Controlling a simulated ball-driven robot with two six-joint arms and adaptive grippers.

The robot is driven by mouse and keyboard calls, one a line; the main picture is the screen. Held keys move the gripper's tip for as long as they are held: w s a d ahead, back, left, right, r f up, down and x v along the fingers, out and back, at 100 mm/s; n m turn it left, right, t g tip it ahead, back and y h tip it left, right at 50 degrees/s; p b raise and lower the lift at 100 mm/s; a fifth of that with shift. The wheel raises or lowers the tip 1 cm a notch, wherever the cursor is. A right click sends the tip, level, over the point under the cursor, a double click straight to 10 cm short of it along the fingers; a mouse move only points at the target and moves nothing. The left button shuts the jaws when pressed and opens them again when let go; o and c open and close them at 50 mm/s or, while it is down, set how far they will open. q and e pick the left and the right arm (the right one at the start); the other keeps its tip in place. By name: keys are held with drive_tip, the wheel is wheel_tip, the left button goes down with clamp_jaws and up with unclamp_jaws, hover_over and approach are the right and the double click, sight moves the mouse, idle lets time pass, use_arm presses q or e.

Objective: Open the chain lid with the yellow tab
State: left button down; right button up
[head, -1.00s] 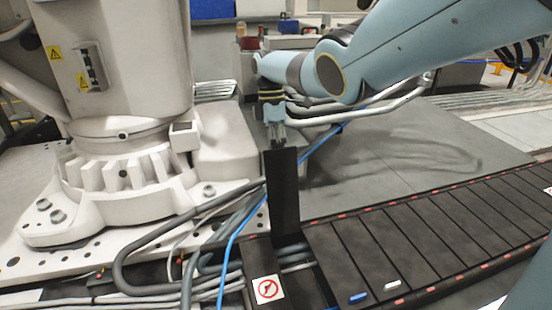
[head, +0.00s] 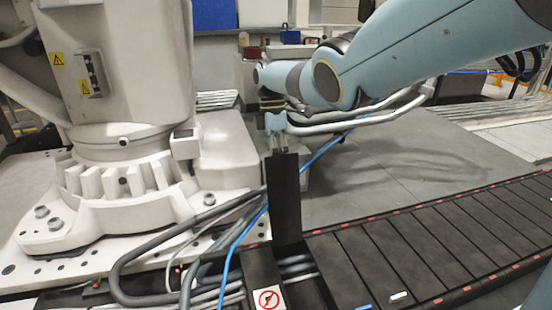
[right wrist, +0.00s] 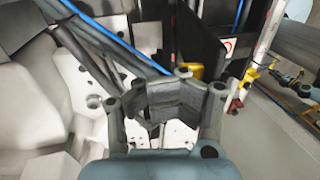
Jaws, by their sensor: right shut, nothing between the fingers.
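The chain lid (head: 286,195) is a black panel standing upright at the left end of the dark cable chain (head: 420,245). Grey cables (head: 296,266) show in the open section at its foot. My right gripper (head: 278,145) is shut and empty at the lid's top edge; I cannot tell whether it touches. In the right wrist view a yellow tab (right wrist: 191,71) shows beside the dark panel (right wrist: 200,38), partly hidden behind a finger. The tab is not visible in the head view. My left gripper is not in view.
A big white robot base (head: 125,190) stands on the left. Thick grey hoses and a blue cable (head: 232,245) run close to the lid's left. A no-step sign (head: 269,299) sits in front. A white piece (head: 400,295) and a blue piece lie on the chain.

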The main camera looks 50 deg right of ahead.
drive_tip(key=shift+o, duration=1)
drive_tip(key=shift+s+f, duration=0.1)
drive_tip(key=shift+f, duration=0.1)
drive_tip(key=shift+d+r, duration=0.1)
drive_tip(key=shift+r, duration=0.05)
drive_tip(key=shift+r, duration=0.2)
drive_tip(key=v, duration=1.1)
drive_tip(key=shift+r, duration=0.3)
